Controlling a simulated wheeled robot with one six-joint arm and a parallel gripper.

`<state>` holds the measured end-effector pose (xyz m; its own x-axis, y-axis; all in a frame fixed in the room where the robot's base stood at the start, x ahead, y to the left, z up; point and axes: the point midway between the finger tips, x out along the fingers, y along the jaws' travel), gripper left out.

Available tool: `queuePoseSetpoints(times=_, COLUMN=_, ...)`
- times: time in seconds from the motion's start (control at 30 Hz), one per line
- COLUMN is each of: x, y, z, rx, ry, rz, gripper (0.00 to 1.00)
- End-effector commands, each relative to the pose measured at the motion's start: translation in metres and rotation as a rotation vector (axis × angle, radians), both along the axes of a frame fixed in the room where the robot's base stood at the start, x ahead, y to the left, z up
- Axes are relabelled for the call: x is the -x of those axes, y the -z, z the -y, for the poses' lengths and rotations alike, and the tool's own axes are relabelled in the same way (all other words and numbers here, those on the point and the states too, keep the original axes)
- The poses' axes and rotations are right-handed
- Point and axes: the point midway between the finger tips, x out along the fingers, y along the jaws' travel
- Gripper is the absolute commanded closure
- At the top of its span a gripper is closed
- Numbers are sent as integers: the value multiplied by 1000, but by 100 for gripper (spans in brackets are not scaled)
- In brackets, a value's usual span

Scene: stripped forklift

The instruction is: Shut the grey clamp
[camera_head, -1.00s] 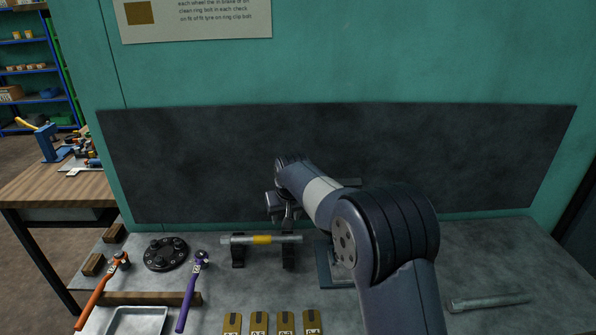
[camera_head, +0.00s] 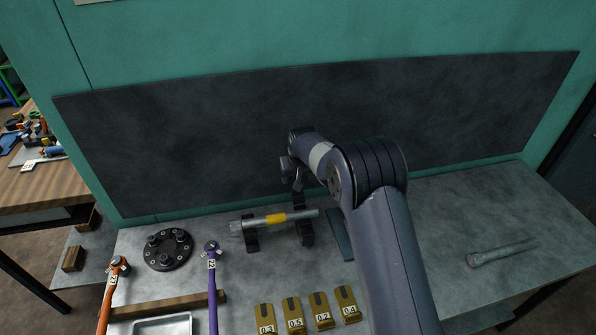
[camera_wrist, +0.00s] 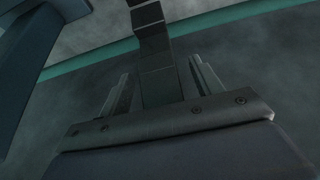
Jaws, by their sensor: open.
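My gripper (camera_head: 297,182) is above the right end of a grey rod with a yellow band (camera_head: 277,218), which lies across two dark supports. The right support (camera_head: 306,232) has a dark upright part reaching up towards my gripper; I cannot tell for sure whether this is the grey clamp. In the wrist view my gripper (camera_wrist: 163,82) is open, its fingers on either side of a dark grey jointed bar (camera_wrist: 155,45). I cannot tell whether they touch it. A blue-grey plate (camera_head: 340,236) right of the support is partly hidden by my arm.
A dark round flange (camera_head: 168,249), an orange-handled tool (camera_head: 110,290) and a purple-handled tool (camera_head: 212,285) are at left. Several yellow numbered tags (camera_head: 294,313) lie in front. A loose grey rod (camera_head: 500,252) lies at right. A dark panel (camera_head: 200,150) stands behind the bench.

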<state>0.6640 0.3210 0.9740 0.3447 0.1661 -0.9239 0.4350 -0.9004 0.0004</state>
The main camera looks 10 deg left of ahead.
Motion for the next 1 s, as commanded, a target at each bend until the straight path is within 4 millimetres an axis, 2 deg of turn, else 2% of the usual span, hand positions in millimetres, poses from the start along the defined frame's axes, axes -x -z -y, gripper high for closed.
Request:
queuePoseSetpoints(times=0.3, x=0, y=2, z=0, rx=0, ry=0, rz=0, gripper=40)
queuePoseSetpoints(times=0.97, x=0, y=1, z=0, rx=0, ry=0, rz=-1, gripper=94)
queuePoseSetpoints(times=1.0, x=0, y=1, z=0, rx=0, ry=0, rz=-1, gripper=63)
